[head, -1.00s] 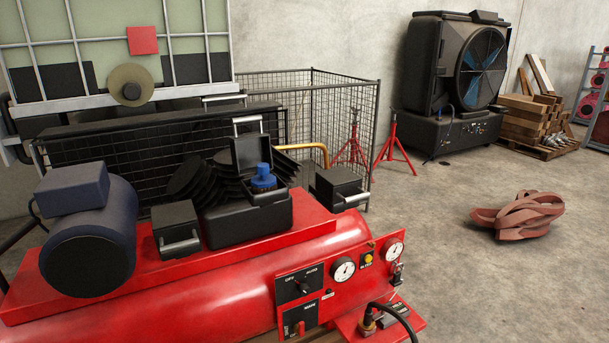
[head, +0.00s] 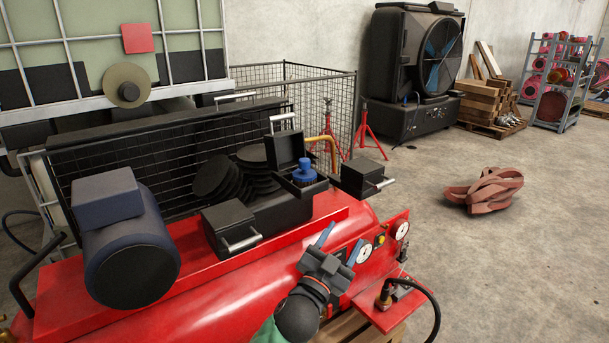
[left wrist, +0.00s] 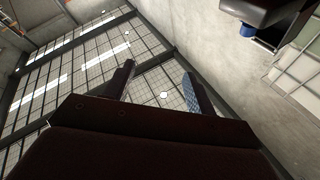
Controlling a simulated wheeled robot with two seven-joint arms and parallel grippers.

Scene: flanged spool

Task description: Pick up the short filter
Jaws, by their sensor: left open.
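No part in view is clearly marked as the short filter. The likeliest is a small blue ribbed piece (head: 305,174) at the open black housing (head: 282,212) on top of the red compressor (head: 215,300). In the left wrist view a blue piece (left wrist: 248,30) hangs under a dark block at the top right; I cannot tell if it is the same one. My left gripper (head: 341,243) is open and empty, in front of the compressor's gauge panel. It is lower than the blue piece and to its right in the head view. My right gripper is out of view.
Black boxes with silver handles stand left (head: 232,226) and right (head: 363,177) of the housing. A blue-black motor (head: 130,245) sits at the left. A wire cage (head: 300,90) stands behind.

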